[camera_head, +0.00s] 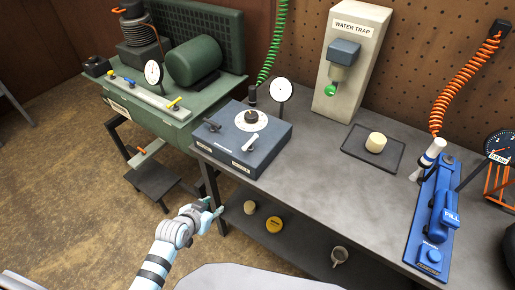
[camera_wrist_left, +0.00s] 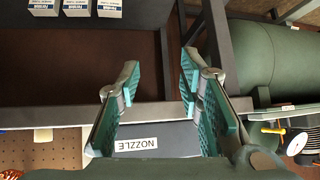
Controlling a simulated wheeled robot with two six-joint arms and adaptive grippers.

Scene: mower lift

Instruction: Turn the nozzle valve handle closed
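A dark blue-grey control box (camera_head: 262,150) sits on the near left part of the grey bench. It has a round dial on top and a black handle (camera_head: 212,125) at its left corner. Small labels on its front are too small to read in the head view. My left gripper (camera_head: 216,208) is in front of and below the box, apart from it. In the left wrist view my left gripper (camera_wrist_left: 158,85) has its teal fingers spread with nothing between them. An upside-down NOZZLE label (camera_wrist_left: 136,144) shows there on the box front; no handle shows. My right gripper is out of view.
A green compressor (camera_head: 195,62) stands at the left. A black tray (camera_head: 361,155) with a cream cup and a blue FILL unit (camera_head: 433,220) are farther right. The lower shelf holds a yellow roll (camera_head: 274,224) and cups. The bench edge lies above my gripper.

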